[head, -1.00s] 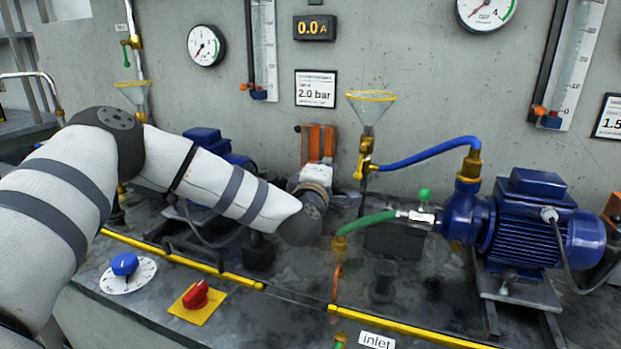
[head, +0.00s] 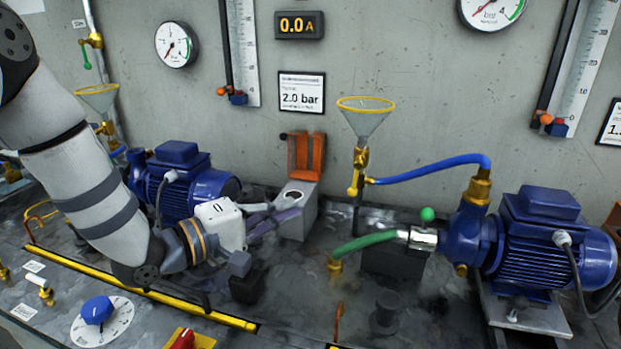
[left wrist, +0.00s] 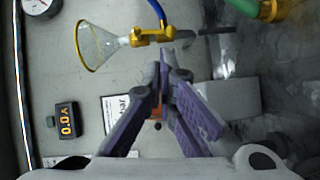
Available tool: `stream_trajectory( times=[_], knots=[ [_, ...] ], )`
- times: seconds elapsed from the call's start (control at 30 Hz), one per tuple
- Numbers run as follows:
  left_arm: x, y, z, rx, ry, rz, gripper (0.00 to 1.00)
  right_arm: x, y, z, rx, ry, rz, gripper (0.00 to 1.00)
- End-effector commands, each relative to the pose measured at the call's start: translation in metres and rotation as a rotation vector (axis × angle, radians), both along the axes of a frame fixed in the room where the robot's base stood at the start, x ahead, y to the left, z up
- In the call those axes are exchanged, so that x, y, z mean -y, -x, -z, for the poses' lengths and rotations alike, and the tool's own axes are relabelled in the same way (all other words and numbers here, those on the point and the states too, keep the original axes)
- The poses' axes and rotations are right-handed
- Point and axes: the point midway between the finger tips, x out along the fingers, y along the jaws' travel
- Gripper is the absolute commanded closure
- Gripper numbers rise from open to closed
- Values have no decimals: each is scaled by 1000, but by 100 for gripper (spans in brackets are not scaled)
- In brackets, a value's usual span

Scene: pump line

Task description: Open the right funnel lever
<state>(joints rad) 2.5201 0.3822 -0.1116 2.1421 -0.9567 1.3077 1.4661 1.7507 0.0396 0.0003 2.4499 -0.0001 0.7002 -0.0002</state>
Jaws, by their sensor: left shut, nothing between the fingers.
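The right funnel (head: 366,122) is clear with a yellow rim, mounted against the wall. Below it is a brass valve (head: 360,160), with a yellow lever (head: 353,184) that appears to hang down. In the left wrist view, the funnel (left wrist: 97,46) lies sideways with its brass valve (left wrist: 152,37) just beyond my fingertips. My left gripper (head: 288,217) has purple fingers, is shut and empty, and points right, to the left of and lower than the valve in the head view. It also shows in the left wrist view (left wrist: 164,78). My right gripper is not in view.
A grey block with an orange back (head: 306,155) stands by the fingertips. A blue hose (head: 430,168) runs from the valve to the right pump (head: 540,240). A green hose (head: 365,243) lies below. The left pump (head: 180,180) stands behind my left arm.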

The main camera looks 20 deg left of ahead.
Motion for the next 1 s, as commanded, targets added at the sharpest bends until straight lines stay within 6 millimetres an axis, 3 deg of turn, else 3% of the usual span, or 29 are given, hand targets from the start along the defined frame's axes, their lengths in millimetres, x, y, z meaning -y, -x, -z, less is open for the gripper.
stream_trajectory(
  times=[0.13,0.6,1.0],
  knots=[
    [16,-22,10,-11,-1,3,100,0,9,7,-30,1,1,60],
    [67,-101,15,-6,2,-2,100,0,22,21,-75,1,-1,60],
    [74,-113,12,-2,4,-4,100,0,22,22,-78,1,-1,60]
  ],
)
